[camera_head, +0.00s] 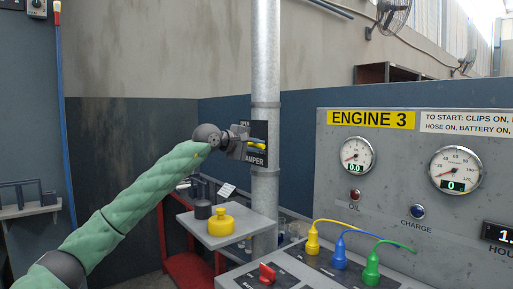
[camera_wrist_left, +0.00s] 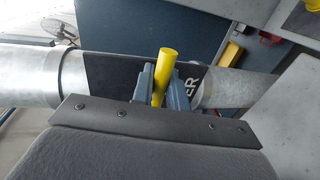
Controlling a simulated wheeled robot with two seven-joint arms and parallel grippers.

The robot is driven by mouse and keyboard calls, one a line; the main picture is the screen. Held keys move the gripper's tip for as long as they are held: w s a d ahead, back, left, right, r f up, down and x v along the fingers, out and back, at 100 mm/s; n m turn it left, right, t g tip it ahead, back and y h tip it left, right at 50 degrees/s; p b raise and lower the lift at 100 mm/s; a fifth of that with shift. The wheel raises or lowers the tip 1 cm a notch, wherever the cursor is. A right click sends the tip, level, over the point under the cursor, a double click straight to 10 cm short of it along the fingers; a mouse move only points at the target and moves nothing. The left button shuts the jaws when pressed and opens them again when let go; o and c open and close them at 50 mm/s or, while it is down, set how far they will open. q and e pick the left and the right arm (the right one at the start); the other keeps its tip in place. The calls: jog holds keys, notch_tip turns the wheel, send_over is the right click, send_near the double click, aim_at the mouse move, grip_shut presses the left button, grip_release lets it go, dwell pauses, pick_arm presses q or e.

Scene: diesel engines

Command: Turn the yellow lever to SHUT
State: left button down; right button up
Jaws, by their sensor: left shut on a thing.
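The yellow lever (camera_head: 258,145) is on the vertical metal pipe (camera_head: 265,60), in front of a black label plate (camera_head: 257,160) on which "AMPER" can be read. My left gripper (camera_head: 249,145) is shut on the lever. In the left wrist view the lever (camera_wrist_left: 163,70) stands between the two fingers (camera_wrist_left: 158,85) of the gripper, with its rounded end sticking out past them. The word SHUT cannot be read in either view; the gripper covers part of the plate. My right gripper is not in view.
The ENGINE 3 panel (camera_head: 420,190) with gauges stands at the right. Yellow, blue and green plugs (camera_head: 340,255) with cables and a red switch (camera_head: 267,273) are below it. A yellow knob-like object (camera_head: 221,222) sits on a grey stand (camera_head: 205,238) below my left arm.

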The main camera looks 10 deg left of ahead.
pick_arm(q)
jog(key=shift+f, duration=0.1)
jog(key=c, duration=1.5)
grip_release()
jog(key=shift+o, duration=0.2)
